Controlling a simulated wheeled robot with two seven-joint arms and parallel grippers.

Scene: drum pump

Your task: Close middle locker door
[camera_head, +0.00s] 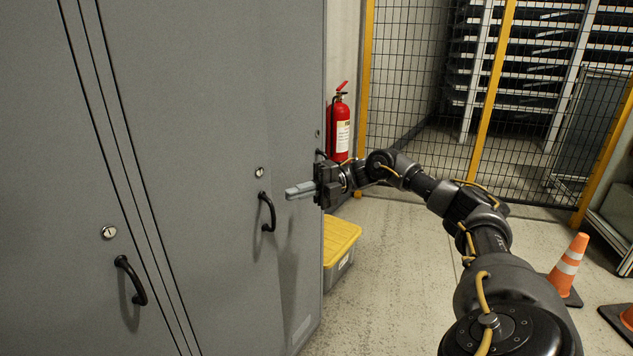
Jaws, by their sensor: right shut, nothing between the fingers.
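Grey lockers fill the left side of the view. The door that looks like the middle one (190,150) has a black bar handle (267,212) and a small round lock above it. I cannot tell whether this door is flush with its frame or slightly ajar. My right gripper (290,191) is shut and empty, with its fingers pointing left. In the picture it is just right of the handle, in front of the grey surface; whether it touches is unclear. My left gripper is out of view.
Another grey door (60,240) with a handle stands at left. A red fire extinguisher (341,125) and a yellow-lidded bin (340,240) are beyond the lockers' right edge. A mesh fence (430,60) stands behind. Orange cones (568,265) are at right. Floor between is clear.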

